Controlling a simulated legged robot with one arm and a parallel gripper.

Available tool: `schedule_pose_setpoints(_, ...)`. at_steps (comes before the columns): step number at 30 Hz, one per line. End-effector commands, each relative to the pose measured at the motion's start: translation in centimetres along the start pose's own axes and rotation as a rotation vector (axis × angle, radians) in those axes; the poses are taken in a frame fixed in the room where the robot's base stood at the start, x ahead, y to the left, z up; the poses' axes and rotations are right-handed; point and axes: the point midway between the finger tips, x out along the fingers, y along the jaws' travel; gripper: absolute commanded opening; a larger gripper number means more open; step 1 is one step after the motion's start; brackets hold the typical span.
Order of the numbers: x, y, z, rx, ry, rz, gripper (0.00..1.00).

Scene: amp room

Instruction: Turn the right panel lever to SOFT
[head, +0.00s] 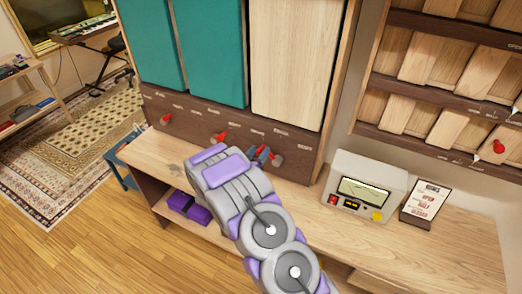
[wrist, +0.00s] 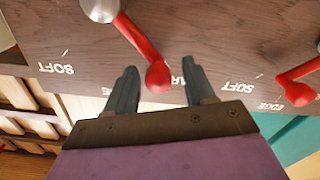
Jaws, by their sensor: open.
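The right panel lever, with a grey round hub and a red arm ending in a red knob (wrist: 157,76), shows in the wrist view. Its hub (head: 277,160) shows in the head view below the pale wood panel (head: 292,62). My gripper (wrist: 160,76) is open, its two dark fingers on either side of the red knob, with gaps visible on both sides. In the head view my gripper (head: 262,154) is at the lever, hiding much of its red arm. A SOFT label (wrist: 56,68) lies left of the knob; a label behind the right finger is partly hidden.
Another red lever (wrist: 296,82) is at the right in the wrist view. The dark lever board (head: 190,115) carries further red levers (head: 219,137). A wooden rack stands at the right.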

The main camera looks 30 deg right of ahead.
Motion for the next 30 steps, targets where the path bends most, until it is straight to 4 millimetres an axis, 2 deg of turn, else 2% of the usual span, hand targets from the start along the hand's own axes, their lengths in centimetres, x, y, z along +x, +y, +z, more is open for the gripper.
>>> schedule_pose_setpoints(6,2.1,0.0,0.0,0.001,0.002,0.001,0.54)
schedule_pose_setpoints(17,2.5,0.0,-0.1,0.0,0.001,0.0,0.54)
schedule_pose_setpoints(30,2.4,-0.1,0.0,0.0,0.001,-0.002,0.13)
